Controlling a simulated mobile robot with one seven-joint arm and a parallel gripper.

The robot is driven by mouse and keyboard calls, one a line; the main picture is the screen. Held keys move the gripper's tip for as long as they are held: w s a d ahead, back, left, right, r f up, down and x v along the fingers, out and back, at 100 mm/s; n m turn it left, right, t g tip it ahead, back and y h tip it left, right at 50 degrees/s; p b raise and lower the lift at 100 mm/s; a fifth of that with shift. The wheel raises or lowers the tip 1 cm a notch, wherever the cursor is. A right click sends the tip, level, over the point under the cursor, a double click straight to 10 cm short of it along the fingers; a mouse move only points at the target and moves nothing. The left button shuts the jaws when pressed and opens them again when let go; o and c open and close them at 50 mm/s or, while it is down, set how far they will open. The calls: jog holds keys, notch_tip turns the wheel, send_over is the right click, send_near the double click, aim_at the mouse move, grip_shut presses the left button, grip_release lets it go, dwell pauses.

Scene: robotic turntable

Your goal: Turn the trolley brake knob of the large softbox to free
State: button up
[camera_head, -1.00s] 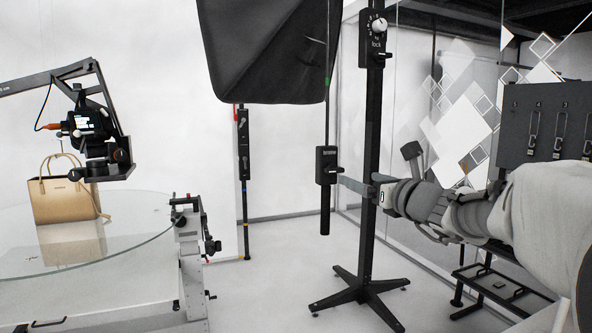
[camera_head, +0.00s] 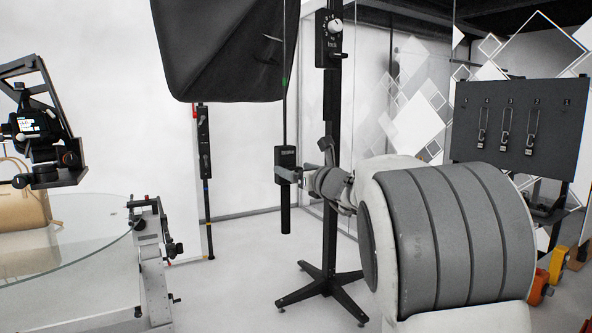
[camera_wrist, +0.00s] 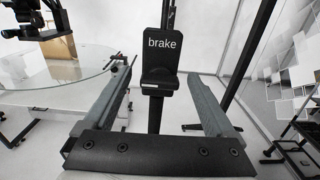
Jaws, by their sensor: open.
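The large softbox (camera_head: 228,55) hangs at the top of the head view. Below it, a small black brake box (camera_head: 286,157) hangs from a thin rod. In the wrist view the box, labelled "brake" (camera_wrist: 161,43), faces me, with the dark brake knob (camera_wrist: 159,78) low on its front. The knob's exact setting is too dark to read. My gripper (camera_wrist: 160,76) is open, its two fingers to the left and right of the knob, with nothing gripped. In the head view my gripper (camera_head: 303,174) is close to the box's right side.
A black stand (camera_head: 332,130) with a white dial knob (camera_head: 335,27) rises behind my arm. A glass turntable (camera_head: 90,235) with a tan handbag (camera_head: 22,215) is at left, beside a camera arm (camera_head: 40,130). A dark hook board (camera_head: 520,125) is at right.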

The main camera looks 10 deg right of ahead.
jog(key=c, duration=1.4)
